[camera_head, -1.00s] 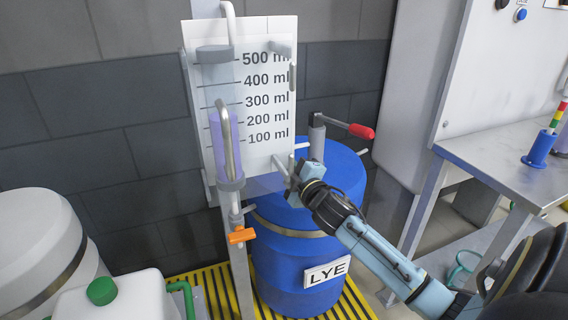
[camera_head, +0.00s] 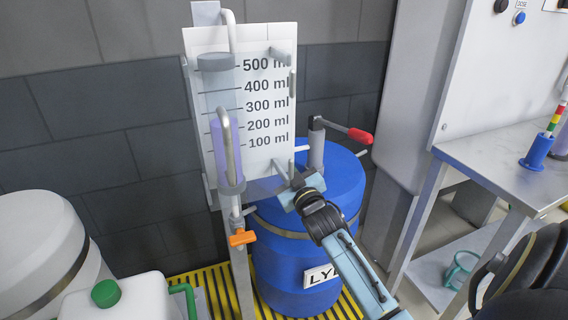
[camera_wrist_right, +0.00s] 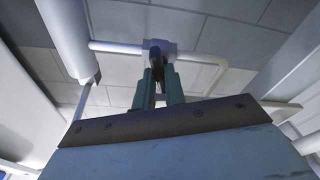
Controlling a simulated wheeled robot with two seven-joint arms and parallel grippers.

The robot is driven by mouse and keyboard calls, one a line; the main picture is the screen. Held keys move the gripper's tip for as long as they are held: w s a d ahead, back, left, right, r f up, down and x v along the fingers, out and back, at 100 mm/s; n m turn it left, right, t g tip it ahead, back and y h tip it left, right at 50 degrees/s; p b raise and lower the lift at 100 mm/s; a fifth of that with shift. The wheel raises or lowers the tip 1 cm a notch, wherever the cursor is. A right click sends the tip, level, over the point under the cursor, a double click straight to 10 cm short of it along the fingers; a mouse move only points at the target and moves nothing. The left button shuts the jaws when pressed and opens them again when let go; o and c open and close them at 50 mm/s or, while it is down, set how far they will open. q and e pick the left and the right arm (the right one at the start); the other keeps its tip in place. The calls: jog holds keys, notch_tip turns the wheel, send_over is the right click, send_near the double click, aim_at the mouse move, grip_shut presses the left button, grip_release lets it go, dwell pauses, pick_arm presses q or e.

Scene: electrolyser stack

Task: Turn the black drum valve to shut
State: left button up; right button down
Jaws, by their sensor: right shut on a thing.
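The blue drum (camera_head: 345,190) labelled LYE stands on a yellow-striped grating. My right gripper (camera_head: 291,181) reaches in from the lower right to the drum's upper front, beside the measuring board; in the head view it hides the black valve. In the right wrist view the black valve lever (camera_wrist_right: 157,62) sits between the two teal fingers of my right gripper (camera_wrist_right: 160,76), below a grey valve body (camera_wrist_right: 158,47) on a horizontal pipe. The gripper is shut on this lever. The lever's exact angle is hard to tell. My left gripper is not in view.
The measuring board (camera_head: 262,120) with its tube stands close behind the gripper. An orange tap (camera_head: 242,238) is at its left. A red-handled crank (camera_head: 358,135) rises from the drum top. A metal table (camera_head: 490,150) is at right, a white canister (camera_head: 120,300) at lower left.

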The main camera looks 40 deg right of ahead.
dwell(0.3)
jog(key=m+h+p, duration=0.1)
jog(key=m+p, duration=0.1)
jog(key=m, duration=0.2)
jog(key=shift+a+m, duration=0.1)
jog(key=shift+m, duration=0.3)
jog(key=c, duration=1.3)
grip_release()
jog(key=shift+s, duration=0.1)
jog(key=p+v, duration=0.1)
jog(key=v, duration=0.1)
jog(key=p+v, duration=0.2)
jog(key=r+p+v, duration=0.1)
jog(key=v, duration=0.1)
jog(key=shift+s+a, duration=0.2)
jog(key=shift+s, duration=0.2)
jog(key=shift+f, duration=0.1)
